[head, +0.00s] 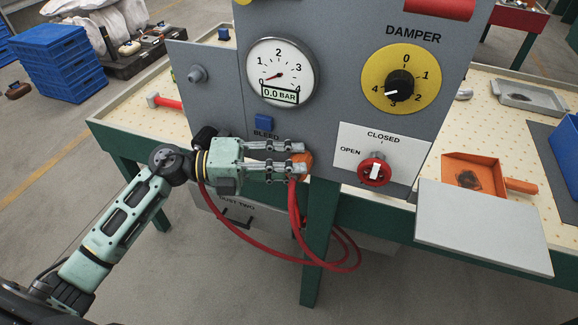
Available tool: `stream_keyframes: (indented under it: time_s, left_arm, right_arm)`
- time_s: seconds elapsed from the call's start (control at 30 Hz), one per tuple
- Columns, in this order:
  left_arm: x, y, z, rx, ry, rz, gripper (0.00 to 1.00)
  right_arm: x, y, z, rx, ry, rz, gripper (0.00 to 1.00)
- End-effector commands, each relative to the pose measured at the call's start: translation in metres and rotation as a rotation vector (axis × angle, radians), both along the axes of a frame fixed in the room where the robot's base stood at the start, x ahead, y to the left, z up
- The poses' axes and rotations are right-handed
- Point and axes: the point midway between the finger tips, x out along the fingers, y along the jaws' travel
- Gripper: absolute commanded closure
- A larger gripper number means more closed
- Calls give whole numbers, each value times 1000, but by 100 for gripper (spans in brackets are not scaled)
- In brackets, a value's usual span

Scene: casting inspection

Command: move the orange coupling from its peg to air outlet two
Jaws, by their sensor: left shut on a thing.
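My left gripper (302,158) is shut on the orange coupling (307,160), low in front of the grey panel (335,100). The fingers hide much of the coupling, and I cannot tell whether it touches a peg or outlet behind it. A red hose (293,205) hangs down from the coupling. A grey round fitting (197,74) sticks out on the panel's left part. I cannot make out air outlet two. My right gripper is not in view.
The panel bears a gauge (282,72) reading 0.0 BAR, a yellow damper dial (400,80) and a red open/closed knob (374,170). The red hose loops near the green table leg (318,245). An orange dustpan (475,175) lies on the table at right.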

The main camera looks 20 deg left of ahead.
Motion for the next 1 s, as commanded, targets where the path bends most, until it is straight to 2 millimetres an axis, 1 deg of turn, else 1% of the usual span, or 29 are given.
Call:
stream_keyframes:
  time_s: [0.13,0.17,0.4,0.87,1.0]
  left_arm:
    - [5,1,0,0,-1,6,97]
    - [5,1,0,-1,-2,7,64]
    - [6,2,1,-1,-3,9,44]
    - [5,2,1,-2,-2,9,44]
    - [-1,1,1,-3,-2,7,44]
  right_arm:
    - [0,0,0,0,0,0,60]
    - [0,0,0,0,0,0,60]
    - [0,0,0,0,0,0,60]
    - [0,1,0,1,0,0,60]
    - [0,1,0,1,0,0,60]
